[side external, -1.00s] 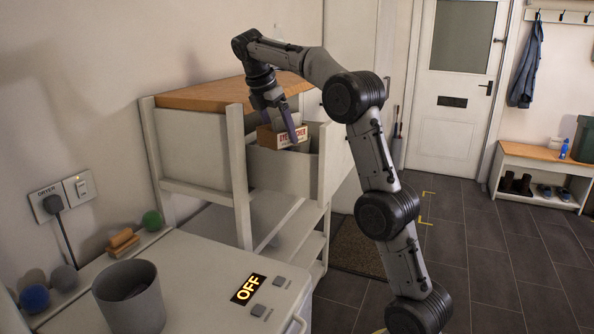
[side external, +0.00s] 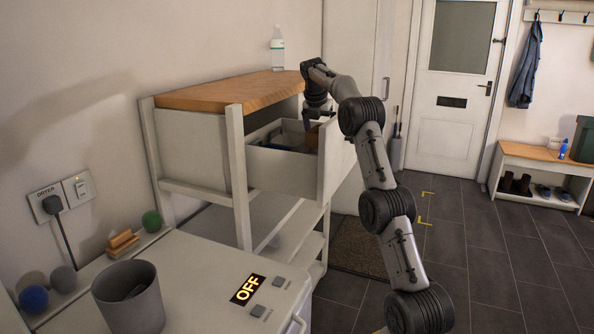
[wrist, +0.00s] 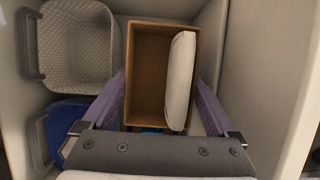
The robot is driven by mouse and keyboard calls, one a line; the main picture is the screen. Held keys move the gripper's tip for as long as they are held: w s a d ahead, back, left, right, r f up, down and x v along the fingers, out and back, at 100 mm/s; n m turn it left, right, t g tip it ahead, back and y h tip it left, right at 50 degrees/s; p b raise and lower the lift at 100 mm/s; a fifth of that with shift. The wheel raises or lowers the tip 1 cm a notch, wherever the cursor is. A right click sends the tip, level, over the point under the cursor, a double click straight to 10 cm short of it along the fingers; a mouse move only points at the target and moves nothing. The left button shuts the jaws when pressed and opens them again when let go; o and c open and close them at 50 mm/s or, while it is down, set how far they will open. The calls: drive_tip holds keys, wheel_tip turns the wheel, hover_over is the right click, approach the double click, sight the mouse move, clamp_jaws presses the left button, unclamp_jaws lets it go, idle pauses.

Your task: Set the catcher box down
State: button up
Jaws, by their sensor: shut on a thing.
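The catcher box is a small open brown cardboard box (wrist: 147,75), seen from above in the wrist view with a white pad-like thing (wrist: 180,80) inside along its right side. My gripper (wrist: 162,112) has its purple fingers on the box's left and right sides and is shut on it. In the side view my gripper (side external: 314,118) reaches down into the open drawer (side external: 283,171) at its right end. Only a brown sliver of the box (side external: 312,138) shows there. Whether its bottom touches the drawer floor is hidden.
In the wrist view a pale woven basket (wrist: 78,50) and a blue bin (wrist: 68,128) stand left of the box in the drawer. The drawer's right wall (wrist: 262,70) is near. A clear bottle (side external: 277,50) stands on the wooden top (side external: 230,92).

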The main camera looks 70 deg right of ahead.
drive_tip(key=shift+s+d+f, duration=0.1)
drive_tip(key=shift+d+f, duration=0.15)
drive_tip(key=shift+f, duration=3.9)
drive_tip(key=shift+f, duration=0.15)
drive_tip(key=o, duration=1)
